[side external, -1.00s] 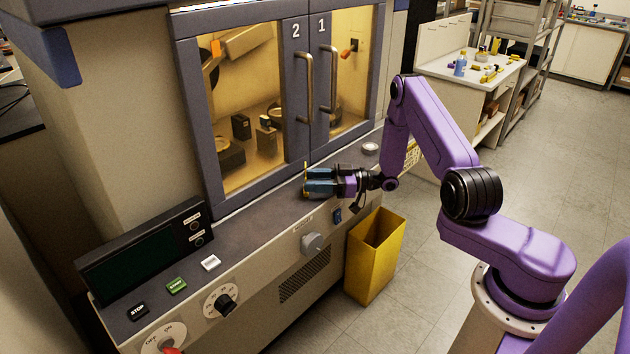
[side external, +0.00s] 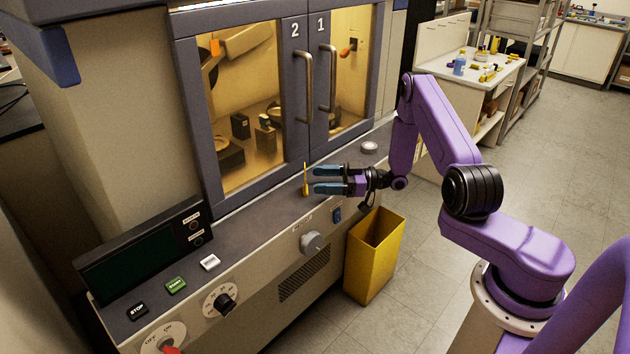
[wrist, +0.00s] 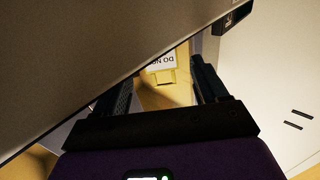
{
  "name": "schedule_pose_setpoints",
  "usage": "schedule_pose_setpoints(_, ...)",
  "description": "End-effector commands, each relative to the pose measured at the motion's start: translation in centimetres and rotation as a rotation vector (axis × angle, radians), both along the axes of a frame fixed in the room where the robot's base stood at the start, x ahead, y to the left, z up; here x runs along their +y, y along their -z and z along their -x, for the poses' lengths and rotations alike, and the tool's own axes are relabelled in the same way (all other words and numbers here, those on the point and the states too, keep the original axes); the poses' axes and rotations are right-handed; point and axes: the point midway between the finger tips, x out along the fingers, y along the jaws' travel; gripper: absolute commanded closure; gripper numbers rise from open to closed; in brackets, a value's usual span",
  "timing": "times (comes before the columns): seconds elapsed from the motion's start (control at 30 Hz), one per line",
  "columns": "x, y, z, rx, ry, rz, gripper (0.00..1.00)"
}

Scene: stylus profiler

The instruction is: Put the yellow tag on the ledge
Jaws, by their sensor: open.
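The yellow tag (side external: 305,181) stands upright on the dark grey ledge (side external: 255,216) below the cabinet doors. It is seen nearly edge-on in the side view, as a thin yellow strip with a wider foot. In the wrist view the tag (wrist: 162,76) shows a white label with dark lettering, partly cut off, between and beyond the fingers. My gripper (side external: 317,180) is open and empty, just right of the tag. Its blue fingers are spread and point toward the tag, with a small gap to it in the side view.
Cabinet doors with handles (side external: 308,88) rise behind the ledge. A small round disc (side external: 370,147) lies farther right on it. A knob (side external: 312,243) is on the front panel and a yellow bin (side external: 374,262) stands below. Buttons and a dark display (side external: 140,255) are at left.

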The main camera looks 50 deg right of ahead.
Motion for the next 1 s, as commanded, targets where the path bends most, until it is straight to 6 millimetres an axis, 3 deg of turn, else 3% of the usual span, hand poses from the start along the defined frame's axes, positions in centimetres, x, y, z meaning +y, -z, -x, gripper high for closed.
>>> schedule_pose_setpoints(0.1, -2.1, 0.1, 1.8, 0.0, 0.007, 0.0, 0.27)
schedule_pose_setpoints(0.4, -5.6, 0.2, 5.5, -0.001, 0.003, 0.0, 0.27)
schedule_pose_setpoints(0.63, -6.6, 0.2, 6.5, -0.001, 0.001, 0.0, 0.27)
schedule_pose_setpoints(1.0, -6.5, 0.2, 6.4, 0.005, -0.004, 0.009, 0.27)
